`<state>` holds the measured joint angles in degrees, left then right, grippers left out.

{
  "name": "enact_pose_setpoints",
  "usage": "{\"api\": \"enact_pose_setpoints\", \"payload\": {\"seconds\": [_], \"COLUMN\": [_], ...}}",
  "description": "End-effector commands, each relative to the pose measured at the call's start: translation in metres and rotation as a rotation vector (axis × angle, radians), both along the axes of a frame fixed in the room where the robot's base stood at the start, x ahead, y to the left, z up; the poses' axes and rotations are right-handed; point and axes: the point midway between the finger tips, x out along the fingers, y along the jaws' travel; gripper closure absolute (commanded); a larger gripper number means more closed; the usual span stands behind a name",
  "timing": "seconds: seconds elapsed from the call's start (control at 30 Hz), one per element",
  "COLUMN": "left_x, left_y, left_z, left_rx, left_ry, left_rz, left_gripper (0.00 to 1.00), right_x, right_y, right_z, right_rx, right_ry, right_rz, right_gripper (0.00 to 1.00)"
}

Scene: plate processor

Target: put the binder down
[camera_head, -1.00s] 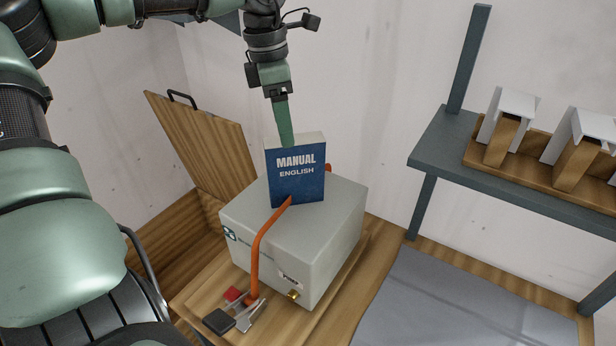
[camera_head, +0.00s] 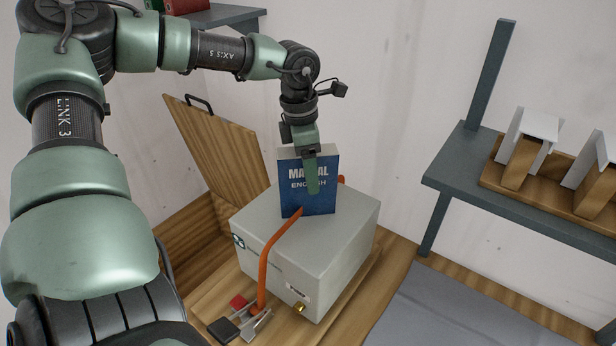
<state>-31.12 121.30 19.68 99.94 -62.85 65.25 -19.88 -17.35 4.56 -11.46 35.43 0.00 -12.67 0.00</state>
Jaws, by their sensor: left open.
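The binder (camera_head: 322,202) is blue with "MANUAL ENGLISH" on its front. It stands upright on top of the light grey box-shaped machine (camera_head: 262,213). My left gripper (camera_head: 312,182) reaches down from above, and a green finger overlaps the upper front of the binder, covering part of the lettering. The gripper is open; the other finger is hidden, so I cannot tell whether it is behind the binder. My right gripper is not in view.
An orange hose (camera_head: 265,262) arches over the machine's front. A wooden lid (camera_head: 222,146) leans open behind. A dark shelf (camera_head: 452,162) with a wooden rack (camera_head: 492,178) and white pieces is at right. A grey mat (camera_head: 450,315) lies clear at lower right.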

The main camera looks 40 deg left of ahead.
Motion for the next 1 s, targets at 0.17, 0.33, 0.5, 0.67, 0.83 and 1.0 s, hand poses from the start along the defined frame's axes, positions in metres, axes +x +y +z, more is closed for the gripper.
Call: {"api": "enact_pose_setpoints", "payload": {"seconds": [0.17,0.33,0.5,0.67,0.83,1.0], "left_x": [0.000,0.000,0.000,0.001,0.001,0.002], "left_y": [0.000,0.000,0.000,0.000,0.000,0.000], "left_z": [-0.002,-0.001,-0.001,0.000,0.003,0.019], "left_rx": [-0.001,-0.001,-0.001,-0.001,0.000,0.001], "left_ry": [-0.001,-0.001,-0.001,-0.003,-0.004,-0.007], "left_rz": [0.000,0.000,0.000,0.000,0.000,0.001], "left_gripper": [0.35,0.68,1.00,1.00,1.00,1.00], "right_x": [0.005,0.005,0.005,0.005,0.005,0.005], "right_y": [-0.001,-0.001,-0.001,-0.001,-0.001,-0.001], "right_z": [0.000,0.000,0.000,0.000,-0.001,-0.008], "right_rx": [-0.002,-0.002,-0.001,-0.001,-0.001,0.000], "right_ry": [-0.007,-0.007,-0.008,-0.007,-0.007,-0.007], "right_rz": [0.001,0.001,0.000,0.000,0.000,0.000], "right_gripper": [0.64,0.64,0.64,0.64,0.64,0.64]}}
